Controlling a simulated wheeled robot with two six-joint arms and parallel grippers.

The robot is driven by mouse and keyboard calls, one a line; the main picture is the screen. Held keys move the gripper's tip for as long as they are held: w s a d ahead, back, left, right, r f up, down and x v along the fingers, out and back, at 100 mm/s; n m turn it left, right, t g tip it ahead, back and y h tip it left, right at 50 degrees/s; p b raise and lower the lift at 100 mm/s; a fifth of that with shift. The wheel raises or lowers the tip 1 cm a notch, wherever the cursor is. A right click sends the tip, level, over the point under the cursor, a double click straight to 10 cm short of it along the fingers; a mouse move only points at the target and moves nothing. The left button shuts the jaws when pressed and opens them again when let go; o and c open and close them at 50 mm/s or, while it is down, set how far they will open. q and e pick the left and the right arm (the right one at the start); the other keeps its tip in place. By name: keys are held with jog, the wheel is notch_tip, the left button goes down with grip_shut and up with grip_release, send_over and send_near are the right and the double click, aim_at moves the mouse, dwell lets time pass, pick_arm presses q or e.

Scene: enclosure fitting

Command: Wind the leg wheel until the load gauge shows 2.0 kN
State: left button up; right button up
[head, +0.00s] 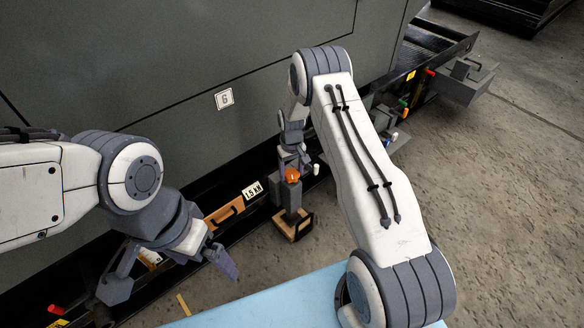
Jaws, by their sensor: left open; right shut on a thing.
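The load gauge (253,190) is a small white plate beside the leg and appears to read 1.5 kN. The leg (292,198) is a dark grey upright post standing on a wooden pad (304,227) on the floor. The leg wheel (292,175) is orange and sits at the top of the post, partly covered by my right gripper. My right gripper (292,164) comes down from above and is shut on the wheel. My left gripper (168,277) is open and empty at the lower left, its fingers spread wide, apart from the wheel.
A large grey enclosure (190,60) marked with a "6" plate (224,98) fills the back. An orange-brown handle-like bar (224,212) lies along its dark lower rail. A light blue surface (280,302) is at the front.

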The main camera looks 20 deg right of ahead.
aim_at(291, 174)
jog(key=shift+m, duration=0.6)
jog(key=o, duration=1.4)
jog(key=shift+c, duration=0.2)
jog(key=shift+r+p, duration=0.1)
jog(key=shift+p, duration=0.2)
notch_tip(291, 174, up, 10)
jog(key=p, duration=0.3)
jog(key=shift+r+p, duration=0.15)
jog(key=shift+p, duration=0.15)
